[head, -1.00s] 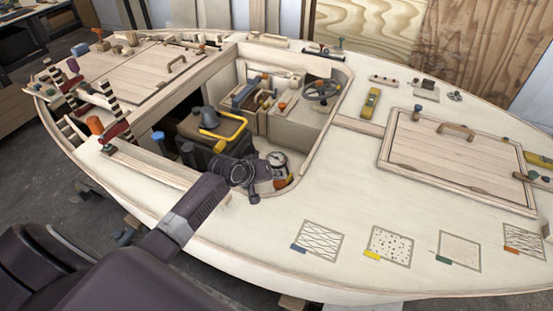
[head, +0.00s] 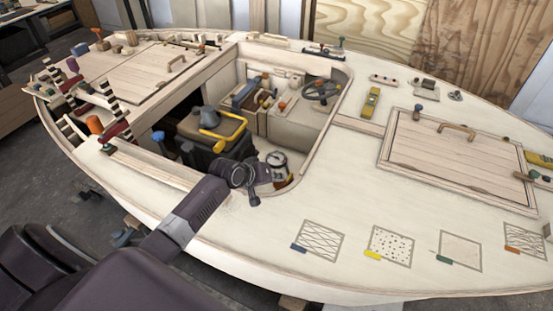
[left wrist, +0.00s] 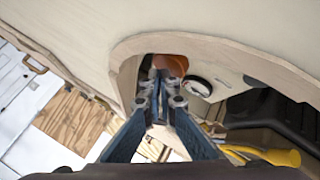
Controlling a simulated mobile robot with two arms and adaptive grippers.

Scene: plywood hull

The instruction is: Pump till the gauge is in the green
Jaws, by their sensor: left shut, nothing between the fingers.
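A round gauge with a pale face and dark rim (head: 277,159) stands in the cockpit well of the hull. It also shows in the left wrist view (left wrist: 199,86); the needle and any green zone are too small to read. My left gripper (head: 261,184) is over the well's near edge, beside and in front of the gauge. In the left wrist view its fingers (left wrist: 167,73) are shut and empty, pointing at an orange part (left wrist: 171,64); contact cannot be told. My right gripper is out of view.
A steering wheel (head: 321,89) is at the back. The well's wooden rim (head: 327,140) surrounds it. A hatch (head: 455,158) and several marked squares are on the right deck.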

